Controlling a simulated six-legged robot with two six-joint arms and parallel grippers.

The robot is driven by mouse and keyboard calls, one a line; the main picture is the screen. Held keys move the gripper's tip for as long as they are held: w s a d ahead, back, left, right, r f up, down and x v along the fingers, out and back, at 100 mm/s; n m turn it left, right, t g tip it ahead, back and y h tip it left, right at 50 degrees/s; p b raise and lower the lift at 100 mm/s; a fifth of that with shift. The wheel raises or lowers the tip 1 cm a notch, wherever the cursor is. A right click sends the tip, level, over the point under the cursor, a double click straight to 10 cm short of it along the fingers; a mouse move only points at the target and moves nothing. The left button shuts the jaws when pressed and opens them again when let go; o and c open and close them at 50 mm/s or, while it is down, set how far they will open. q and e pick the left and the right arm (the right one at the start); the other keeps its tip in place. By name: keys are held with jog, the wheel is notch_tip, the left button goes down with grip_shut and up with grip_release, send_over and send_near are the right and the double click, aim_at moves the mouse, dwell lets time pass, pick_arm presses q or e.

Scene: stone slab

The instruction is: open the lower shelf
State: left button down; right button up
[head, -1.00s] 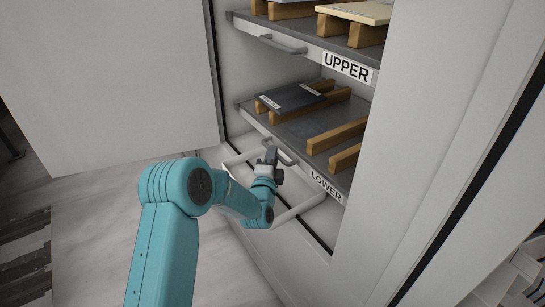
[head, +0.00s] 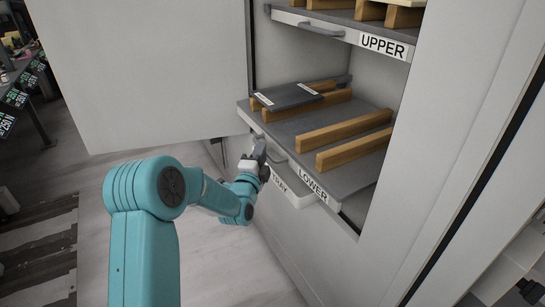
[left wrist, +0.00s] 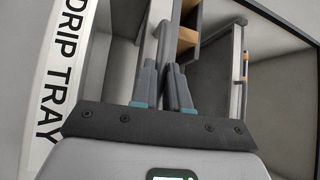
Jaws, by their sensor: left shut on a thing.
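The lower shelf (head: 300,128) is a grey slab with a white front edge marked LOWER (head: 313,184). It sticks out past the cabinet opening. My left gripper (head: 260,152) is at its front edge, shut on the shelf's handle (head: 274,153), which it partly hides. In the left wrist view the two fingers (left wrist: 168,82) are close together, with a pale bar just beyond them. My right gripper is not in view.
The upper shelf (head: 337,22) is above. A dark plate (head: 288,96) and wooden bars (head: 345,130) rest on the lower shelf. A white drip tray (head: 296,188) sticks out below it. The open cabinet door (head: 140,70) stands at left. Floor before the cabinet is clear.

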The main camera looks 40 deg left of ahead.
pick_arm(q)
jog(key=s+a+b, duration=0.2)
jog(key=s+b, duration=0.1)
jog(key=s, duration=0.3)
jog(key=s+a+b, duration=0.3)
jog(key=s, duration=0.4)
jog(key=shift+a, duration=0.3)
jog(key=shift+r, duration=0.1)
jog(key=c, duration=1.1)
grip_release()
jog(key=shift+s+d, duration=0.1)
